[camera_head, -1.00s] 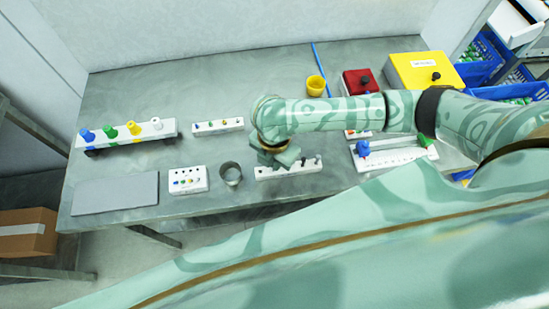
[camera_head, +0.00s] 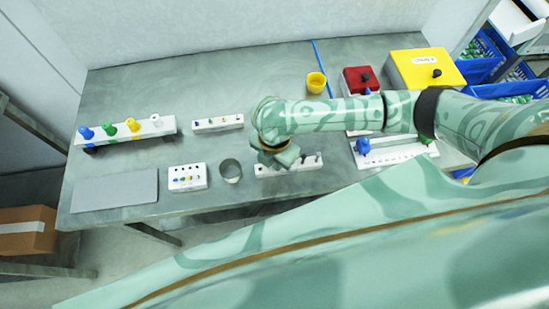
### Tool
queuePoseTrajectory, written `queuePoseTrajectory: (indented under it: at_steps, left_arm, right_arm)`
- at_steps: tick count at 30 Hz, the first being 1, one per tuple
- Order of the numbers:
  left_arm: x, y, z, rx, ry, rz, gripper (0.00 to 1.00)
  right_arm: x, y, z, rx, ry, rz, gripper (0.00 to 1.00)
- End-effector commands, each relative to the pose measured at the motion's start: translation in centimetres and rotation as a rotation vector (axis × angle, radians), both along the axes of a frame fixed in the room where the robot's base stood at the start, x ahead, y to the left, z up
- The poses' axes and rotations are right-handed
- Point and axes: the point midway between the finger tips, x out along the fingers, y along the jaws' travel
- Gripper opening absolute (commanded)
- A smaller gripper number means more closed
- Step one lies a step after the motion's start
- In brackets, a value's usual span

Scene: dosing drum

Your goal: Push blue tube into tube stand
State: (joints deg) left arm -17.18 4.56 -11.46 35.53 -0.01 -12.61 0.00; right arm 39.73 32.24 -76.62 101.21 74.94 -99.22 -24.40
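My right gripper (camera_head: 278,157) points down over a white stand (camera_head: 293,168) at the front middle of the table. No blue tube can be made out at the gripper. Its fingers are too small and hidden to tell whether they are open or shut on something. Other white stands hold small coloured pieces: one at the back middle (camera_head: 218,123) and one at the front left (camera_head: 187,178). My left gripper is not in view.
A long white rack (camera_head: 150,131) with coloured knobs stands at the left. A grey plate (camera_head: 115,191), a grey cup (camera_head: 230,170), a yellow cup (camera_head: 316,83), a red box (camera_head: 357,80) and a yellow box (camera_head: 425,68) are on the table.

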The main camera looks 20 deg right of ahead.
Motion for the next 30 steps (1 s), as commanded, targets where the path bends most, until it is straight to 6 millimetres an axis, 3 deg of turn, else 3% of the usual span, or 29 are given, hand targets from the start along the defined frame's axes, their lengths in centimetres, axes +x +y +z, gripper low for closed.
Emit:
queuePoseTrajectory:
  at_steps: [10, 14, 24, 30]
  left_arm:
    - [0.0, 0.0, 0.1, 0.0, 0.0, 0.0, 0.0]
    - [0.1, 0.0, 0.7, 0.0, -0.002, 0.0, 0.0]
    - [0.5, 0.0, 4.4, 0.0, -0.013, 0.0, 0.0]
    - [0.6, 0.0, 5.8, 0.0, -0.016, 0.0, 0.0]
  right_arm:
    - [0.0, 0.0, 0.1, 0.001, -0.001, 0.0, 0.31]
    - [0.1, 0.0, 1.4, 0.002, -0.003, 0.001, 0.31]
    - [0.1, 0.0, 10.4, 0.001, -0.007, 0.003, 0.31]
    - [0.1, 0.0, 14.5, 0.0, -0.004, 0.002, 0.31]
